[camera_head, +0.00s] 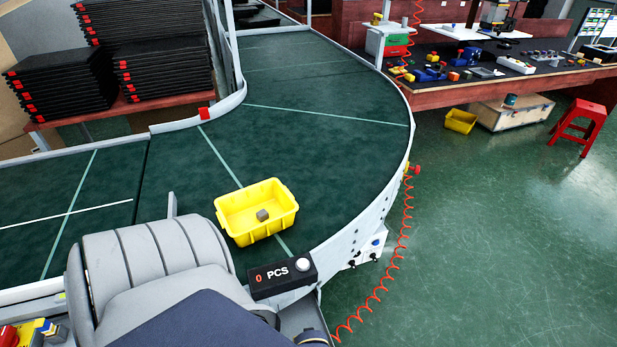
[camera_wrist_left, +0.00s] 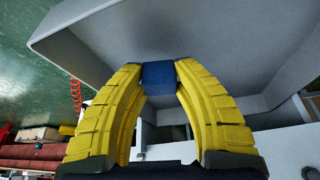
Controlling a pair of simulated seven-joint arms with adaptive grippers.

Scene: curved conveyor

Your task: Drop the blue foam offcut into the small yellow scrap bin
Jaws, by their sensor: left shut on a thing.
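The blue foam offcut (camera_wrist_left: 158,76) is a small dark blue block in the left wrist view. My left gripper (camera_wrist_left: 160,67) has two curved yellow fingers, shut on the offcut with their tips at its sides. The head view shows neither this gripper nor the offcut. The small yellow scrap bin (camera_head: 268,231) stands upright and open-topped on the dark green conveyor. A small grey-brown block (camera_head: 262,215) lies in it. My right gripper is in neither view.
The curved conveyor (camera_head: 300,140) has bare belt around and behind the bin. A black "0 PCS" counter box (camera_head: 283,278) sits at its near edge. Another yellow bin (camera_head: 460,121) is on the floor by the workbench. A pale grey surface (camera_wrist_left: 200,35) fills much of the wrist view beyond the offcut.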

